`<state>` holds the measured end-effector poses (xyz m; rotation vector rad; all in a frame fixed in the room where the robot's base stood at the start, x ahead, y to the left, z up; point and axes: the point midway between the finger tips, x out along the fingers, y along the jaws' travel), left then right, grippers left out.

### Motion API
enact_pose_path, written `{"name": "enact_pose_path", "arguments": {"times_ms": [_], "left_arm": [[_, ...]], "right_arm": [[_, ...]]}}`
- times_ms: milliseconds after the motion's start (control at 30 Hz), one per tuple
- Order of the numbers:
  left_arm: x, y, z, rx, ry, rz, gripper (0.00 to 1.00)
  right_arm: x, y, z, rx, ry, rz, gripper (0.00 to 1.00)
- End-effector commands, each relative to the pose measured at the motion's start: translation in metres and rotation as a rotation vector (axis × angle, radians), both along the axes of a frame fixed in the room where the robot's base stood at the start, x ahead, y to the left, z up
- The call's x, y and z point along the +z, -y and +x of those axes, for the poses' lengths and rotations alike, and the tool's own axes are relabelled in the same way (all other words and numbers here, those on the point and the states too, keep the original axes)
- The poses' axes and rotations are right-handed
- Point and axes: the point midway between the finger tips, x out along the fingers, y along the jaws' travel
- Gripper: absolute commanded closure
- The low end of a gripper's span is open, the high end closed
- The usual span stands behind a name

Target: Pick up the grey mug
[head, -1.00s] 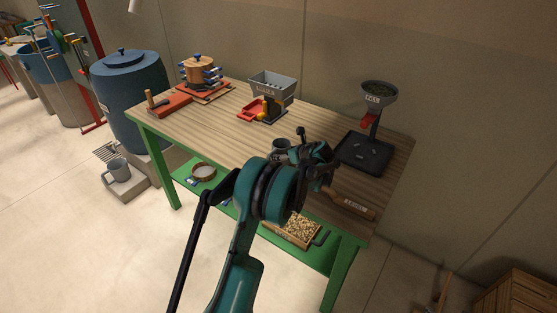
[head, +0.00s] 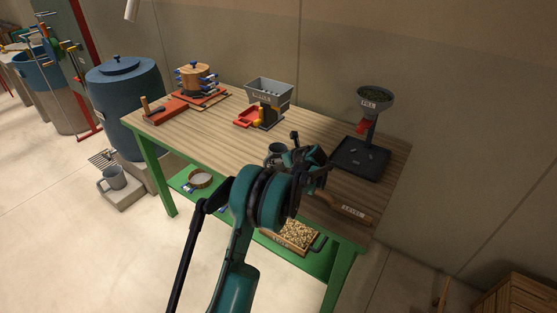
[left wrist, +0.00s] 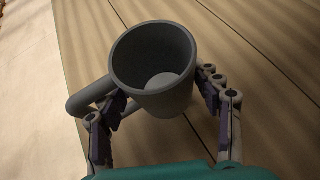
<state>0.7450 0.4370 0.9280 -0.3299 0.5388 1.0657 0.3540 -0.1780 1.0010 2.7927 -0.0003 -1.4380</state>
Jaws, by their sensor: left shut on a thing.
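The grey mug (left wrist: 150,75) stands between the two fingers of my left gripper (left wrist: 158,98) in the left wrist view. I look down into its open, empty inside. Its handle (left wrist: 88,98) points left, beside the left finger. The gripper is shut on the mug's sides. In the head view the mug (head: 273,150) shows only in part behind my left gripper (head: 308,160), over the front part of the wooden table. I cannot tell whether its base touches the table top. My right gripper is not in view.
On the table (head: 215,138) are a grey hopper (head: 268,93), a funnel stand on a black tray (head: 360,160), a wooden pot (head: 195,78) and a labelled wooden tool (head: 350,210). Another grey mug (head: 112,178) stands on a low block at left.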

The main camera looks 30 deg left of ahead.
Motion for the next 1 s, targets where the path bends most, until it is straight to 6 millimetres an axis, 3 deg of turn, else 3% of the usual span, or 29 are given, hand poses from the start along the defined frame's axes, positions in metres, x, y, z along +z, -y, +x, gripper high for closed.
{"name": "enact_pose_path", "arguments": {"times_ms": [167, 500, 700, 1000], "left_arm": [[0.033, 0.0, 0.0, -0.001, 0.0, 0.001, 0.72], [0.079, 0.077, -0.004, -0.005, -0.001, 0.002, 0.72], [0.096, 0.106, -0.006, -0.003, 0.0, 0.001, 0.72], [0.101, 0.117, -0.007, 0.0, 0.0, 0.001, 0.72]], "right_arm": [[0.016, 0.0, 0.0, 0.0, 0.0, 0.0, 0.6], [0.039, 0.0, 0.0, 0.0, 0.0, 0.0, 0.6], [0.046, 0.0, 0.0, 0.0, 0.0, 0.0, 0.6], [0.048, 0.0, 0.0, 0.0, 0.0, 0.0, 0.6]]}}
